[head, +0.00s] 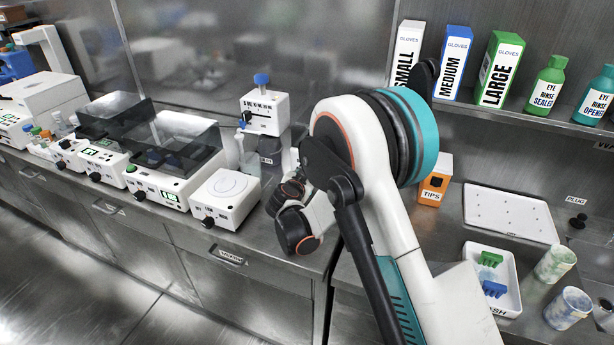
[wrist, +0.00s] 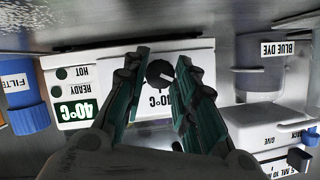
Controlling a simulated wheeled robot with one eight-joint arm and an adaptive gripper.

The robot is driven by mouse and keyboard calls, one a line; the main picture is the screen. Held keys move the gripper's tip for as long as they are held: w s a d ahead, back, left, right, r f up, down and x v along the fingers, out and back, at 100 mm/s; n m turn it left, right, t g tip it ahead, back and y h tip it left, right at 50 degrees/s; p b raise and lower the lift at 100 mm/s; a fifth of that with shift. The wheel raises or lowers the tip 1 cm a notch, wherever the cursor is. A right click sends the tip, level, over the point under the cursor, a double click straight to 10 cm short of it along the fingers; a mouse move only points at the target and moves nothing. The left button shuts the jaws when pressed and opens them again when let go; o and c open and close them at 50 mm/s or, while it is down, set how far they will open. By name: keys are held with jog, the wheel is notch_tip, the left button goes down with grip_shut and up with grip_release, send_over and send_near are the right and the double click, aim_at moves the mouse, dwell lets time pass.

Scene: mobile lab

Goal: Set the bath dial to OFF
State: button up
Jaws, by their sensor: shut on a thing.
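In the wrist view, which is upside down, the white bath (wrist: 110,66) has a green 40°C display and lamps marked HOT and READY. Its round black dial (wrist: 159,73) has a white mark, with a 40°C label beside it. My gripper (wrist: 161,70) is shut on the dial, one dark green finger on each side. The exact contact at the fingertips is hard to see. No OFF label is readable. In the head view my arm hides the bath and my fingers.
A blue-dye dispenser (wrist: 262,84) stands beside the bath, and a blue filter bottle (wrist: 27,105) is on the other side. In the head view, white instruments line the left bench, including one with a round plate (head: 228,187). A tray (head: 492,305) and cups are at right.

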dwell(0.3)
jog(key=o, duration=0.8)
jog(key=v, duration=1.2)
jog(key=shift+d, duration=0.1)
